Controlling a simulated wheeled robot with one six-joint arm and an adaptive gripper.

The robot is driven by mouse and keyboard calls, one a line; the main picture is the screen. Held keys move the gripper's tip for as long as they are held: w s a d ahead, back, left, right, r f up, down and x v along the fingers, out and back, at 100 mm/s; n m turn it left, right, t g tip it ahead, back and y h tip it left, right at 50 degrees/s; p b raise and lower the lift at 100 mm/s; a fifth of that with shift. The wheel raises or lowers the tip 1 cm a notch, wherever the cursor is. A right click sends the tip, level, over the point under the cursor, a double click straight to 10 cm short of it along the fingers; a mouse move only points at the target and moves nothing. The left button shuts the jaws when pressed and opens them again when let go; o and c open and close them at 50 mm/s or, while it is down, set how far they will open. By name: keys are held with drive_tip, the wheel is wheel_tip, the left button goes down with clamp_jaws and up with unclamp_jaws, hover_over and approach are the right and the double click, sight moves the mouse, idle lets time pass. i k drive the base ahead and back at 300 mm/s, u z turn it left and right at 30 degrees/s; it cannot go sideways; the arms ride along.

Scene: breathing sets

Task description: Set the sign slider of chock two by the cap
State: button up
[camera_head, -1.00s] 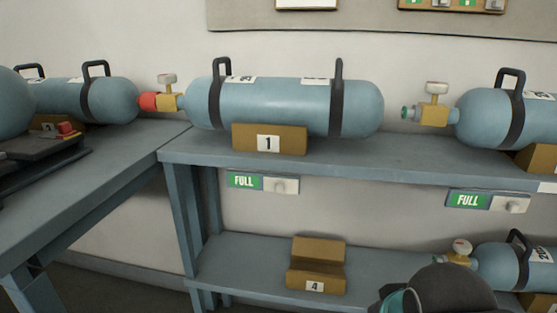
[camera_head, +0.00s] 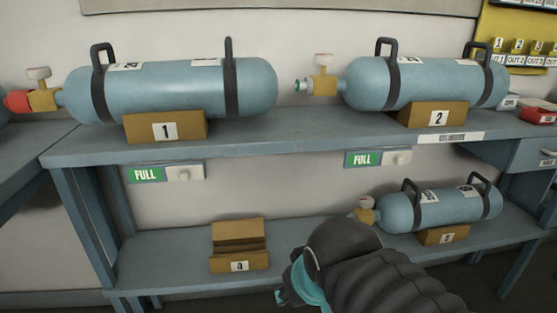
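Chock two (camera_head: 433,115) is a tan block marked 2 on the right of the upper shelf, with a blue-grey cylinder (camera_head: 375,84) lying on it. The cylinder's brass valve (camera_head: 324,85) points left and has a white knob on top. Its outlet end (camera_head: 300,86) is green-teal, with no red cap on it. Below, on the shelf edge, the sign (camera_head: 363,158) shows green FULL on its left. Its grey slider with a round knob (camera_head: 399,158) sits at the right end.
Cylinder one (camera_head: 180,90) has a red cap (camera_head: 18,101) on its valve, and its sign (camera_head: 147,174) also reads FULL. Chock four (camera_head: 239,232) below is empty. Cylinder three (camera_head: 440,206) lies lower right. A dark ribbed shape with a teal band blocks the bottom middle.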

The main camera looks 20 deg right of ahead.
sight(399, 158)
drive_tip(key=z, duration=0.25)
drive_tip(key=k, duration=0.6)
drive_tip(key=z, duration=1.25)
